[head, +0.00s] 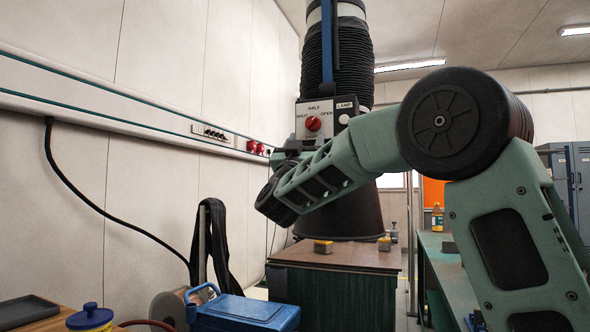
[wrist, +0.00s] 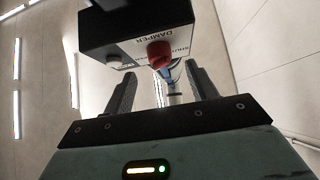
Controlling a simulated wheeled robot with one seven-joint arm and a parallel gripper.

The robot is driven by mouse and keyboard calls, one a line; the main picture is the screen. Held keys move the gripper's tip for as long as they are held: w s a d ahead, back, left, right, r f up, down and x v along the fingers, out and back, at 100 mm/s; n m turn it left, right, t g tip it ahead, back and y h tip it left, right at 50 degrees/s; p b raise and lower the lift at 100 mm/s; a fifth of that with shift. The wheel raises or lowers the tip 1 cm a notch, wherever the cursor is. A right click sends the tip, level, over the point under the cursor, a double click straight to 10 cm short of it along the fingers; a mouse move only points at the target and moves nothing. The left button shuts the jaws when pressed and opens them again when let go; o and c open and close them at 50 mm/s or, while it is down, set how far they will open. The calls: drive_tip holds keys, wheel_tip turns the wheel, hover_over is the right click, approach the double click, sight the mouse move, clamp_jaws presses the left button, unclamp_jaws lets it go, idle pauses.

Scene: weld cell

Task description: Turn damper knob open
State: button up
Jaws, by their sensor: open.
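The red damper knob (head: 313,123) sits on the front of a light grey control box (head: 327,107) under the black hose. Labels around it read SHUT at left, HALF at top and OPEN at right. I cannot tell which mark the knob points to. In the wrist view the knob (wrist: 159,54) stands ahead of my gripper (wrist: 160,72), roughly between the two dark fingers. The fingers are apart with nothing between them, and the knob looks to be beyond their tips. In the head view my wrist is just below the box and the fingers are hard to make out.
A LAMP control (head: 344,119) sits right of the knob. A large black hose (head: 338,60) rises above the box. A brown-topped table (head: 345,257) with small blocks stands below. A blue toolbox (head: 245,311) is in front. The wall with its rail (head: 100,110) is at left.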

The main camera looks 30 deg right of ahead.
drive_tip(key=v, duration=1.2)
drive_tip(key=w+a+f+n+t+y, duration=0.3)
drive_tip(key=a+f+n+y, duration=1.25)
drive_tip(key=y, duration=0.75)
drive_tip(key=s+a+f+g+y, duration=0.4)
drive_tip(key=s+a+f+g, duration=0.45)
drive_tip(key=a+f, duration=0.2)
drive_tip(key=s+d+f+n+g+h, duration=0.25)
drive_tip(key=s+f+g, duration=0.35)
drive_tip(key=s, duration=0.7)
drive_tip(key=s+d+f+n+g+h, duration=0.15)
drive_tip(key=s+d+f+g, duration=0.3)
drive_tip(key=s+f, duration=0.7)
wheel_tip(320, 180, up, 31)
drive_tip(key=s+m+p, duration=0.1)
drive_tip(key=s+p, duration=0.1)
drive_tip(key=p, duration=2.6)
drive_tip(key=shift+a+h, duration=0.15)
drive_tip(key=shift+h, duration=0.25)
